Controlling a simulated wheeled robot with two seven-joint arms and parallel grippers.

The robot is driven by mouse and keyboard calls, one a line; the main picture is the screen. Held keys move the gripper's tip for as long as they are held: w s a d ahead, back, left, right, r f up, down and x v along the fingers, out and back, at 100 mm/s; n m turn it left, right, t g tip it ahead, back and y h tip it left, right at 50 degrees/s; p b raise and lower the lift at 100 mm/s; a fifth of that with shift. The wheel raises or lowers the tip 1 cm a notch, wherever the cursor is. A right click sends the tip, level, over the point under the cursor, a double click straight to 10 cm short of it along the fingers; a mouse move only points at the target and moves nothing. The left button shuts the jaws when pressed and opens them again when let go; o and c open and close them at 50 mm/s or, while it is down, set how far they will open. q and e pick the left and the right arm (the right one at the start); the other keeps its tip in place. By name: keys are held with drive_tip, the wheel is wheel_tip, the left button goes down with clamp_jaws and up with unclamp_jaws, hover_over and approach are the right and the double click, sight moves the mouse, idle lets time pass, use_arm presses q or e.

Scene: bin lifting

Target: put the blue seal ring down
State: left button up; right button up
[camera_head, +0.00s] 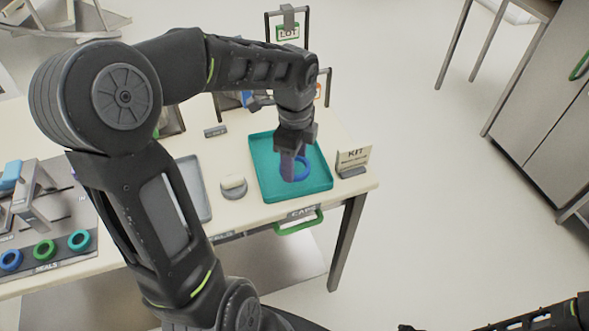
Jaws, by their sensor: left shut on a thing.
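My left gripper (293,160) points down over the teal tray (262,190) and is shut on the blue seal ring (302,167). The ring shows at the right side of the fingers, standing on edge, with part of it hidden behind them. From this angle I cannot tell whether the ring touches the tray floor. The visible floor of the tray is otherwise bare. My right gripper is not clearly seen; only part of my right arm shows at the bottom right corner.
A KIT sign (353,160) stands right of the tray. A round whitish piece (233,187) and a grey tray (192,190) lie left of it. Several seal rings, one of them green (44,250), sit on a board at the far left. A green drawer handle (299,222) is below the front edge.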

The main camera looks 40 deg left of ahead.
use_arm(q)
drive_tip(key=shift+f, duration=1.85)
drive_tip(key=shift+f, duration=0.15)
drive_tip(key=o, duration=1.1)
drive_tip(key=shift+c, duration=0.2)
wheel_tip(320, 180, up, 12)
drive_tip(key=shift+r, duration=0.2)
